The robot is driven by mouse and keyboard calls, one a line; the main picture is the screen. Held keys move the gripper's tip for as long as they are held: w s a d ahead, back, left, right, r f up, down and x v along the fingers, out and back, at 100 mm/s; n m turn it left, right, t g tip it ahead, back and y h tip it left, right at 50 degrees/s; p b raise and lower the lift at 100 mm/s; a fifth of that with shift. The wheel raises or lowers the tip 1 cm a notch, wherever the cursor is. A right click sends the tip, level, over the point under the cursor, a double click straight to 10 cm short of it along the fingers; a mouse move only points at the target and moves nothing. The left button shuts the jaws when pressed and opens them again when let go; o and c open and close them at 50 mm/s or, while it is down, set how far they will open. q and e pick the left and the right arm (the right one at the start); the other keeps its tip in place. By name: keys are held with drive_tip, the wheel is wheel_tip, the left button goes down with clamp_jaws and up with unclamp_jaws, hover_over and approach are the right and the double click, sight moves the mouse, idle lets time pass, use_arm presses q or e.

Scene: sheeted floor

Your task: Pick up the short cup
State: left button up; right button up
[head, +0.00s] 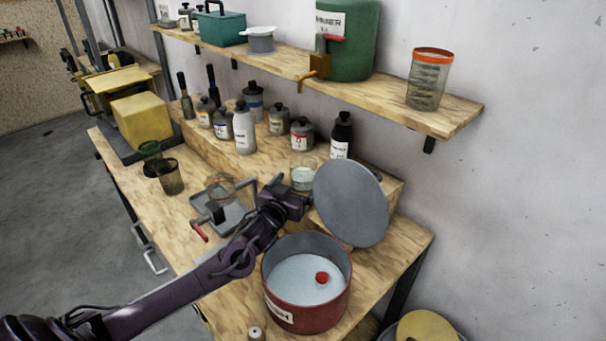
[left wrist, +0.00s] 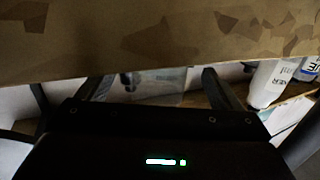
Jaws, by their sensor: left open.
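A short clear cup (head: 220,187) with a reddish rim stands at the middle of the bench, by a grey metal tray. My right gripper is not in view.
A red pot (head: 306,310) with a grey lid (head: 350,204) tilted up stands close to my left arm. Two darker cups (head: 169,180) (head: 150,160) stand to the left. A glass (head: 302,178) and several bottles (head: 244,130) stand behind. A taller orange-rimmed cup (head: 429,82) is on the shelf.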

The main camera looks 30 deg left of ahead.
sight(298, 182)
use_arm(q)
drive_tip(key=w, duration=0.3)
drive_tip(key=shift+w+f, duration=0.1)
drive_tip(key=shift+w, duration=0.05)
drive_tip(key=shift+c, duration=1.4)
drive_tip(key=c, duration=0.9)
drive_tip(key=shift+a, duration=0.1)
